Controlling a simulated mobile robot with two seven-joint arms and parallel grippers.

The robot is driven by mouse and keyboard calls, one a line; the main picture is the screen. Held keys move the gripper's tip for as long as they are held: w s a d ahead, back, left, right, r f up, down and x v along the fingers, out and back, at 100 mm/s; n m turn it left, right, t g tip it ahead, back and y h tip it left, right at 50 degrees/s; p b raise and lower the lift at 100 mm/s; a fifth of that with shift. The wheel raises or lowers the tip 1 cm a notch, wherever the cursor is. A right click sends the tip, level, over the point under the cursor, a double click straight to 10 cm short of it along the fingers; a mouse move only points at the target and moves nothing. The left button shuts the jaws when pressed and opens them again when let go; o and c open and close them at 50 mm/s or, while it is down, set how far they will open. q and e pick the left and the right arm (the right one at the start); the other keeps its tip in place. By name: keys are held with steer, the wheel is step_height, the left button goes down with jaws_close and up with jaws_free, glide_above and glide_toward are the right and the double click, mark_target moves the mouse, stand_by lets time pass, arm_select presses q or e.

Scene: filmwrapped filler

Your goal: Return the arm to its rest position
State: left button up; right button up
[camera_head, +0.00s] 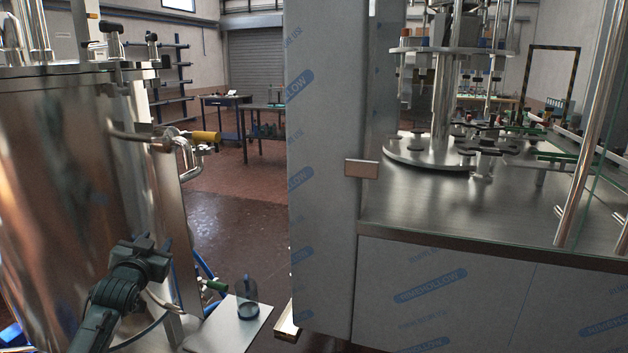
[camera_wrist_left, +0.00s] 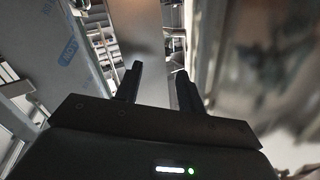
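My left arm (camera_head: 103,313) comes in at the lower left of the head view, in front of the big steel tank. My left gripper (camera_head: 152,246) is at its upper end, with nothing seen in it. In the left wrist view the two dark fingers of this gripper (camera_wrist_left: 159,76) stand apart with an empty gap between them. My right arm and right gripper are not in either view.
The steel tank (camera_head: 60,180) fills the left side. A film-wrapped cabinet (camera_head: 325,200) and the filling machine's steel deck (camera_head: 480,215) fill the right. Open floor (camera_head: 235,230) lies between.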

arm_select(q)
steer(key=s+d+f+m+g+h, duration=0.1)
steer(key=s+d+f+g+h, duration=0.1)
steer(key=s+d+f, duration=0.6)
steer(key=s+d+f+g+h, duration=0.15)
steer(key=s+d+f, duration=0.35)
steer(key=s+f, duration=0.65)
steer(key=s+d+f+g+h, duration=0.1)
steer(key=s+d+f, duration=0.2)
steer(key=s, duration=0.7)
steer(key=s+d+f+g+h, duration=0.1)
steer(key=s+d+f, duration=0.3)
steer(key=s, duration=0.6)
steer(key=shift+d+n+g, duration=0.3)
steer(key=shift+d+g, duration=0.25)
steer(key=shift+d, duration=0.15)
steer(key=shift+s+a, duration=0.1)
steer(key=shift+s, duration=0.05)
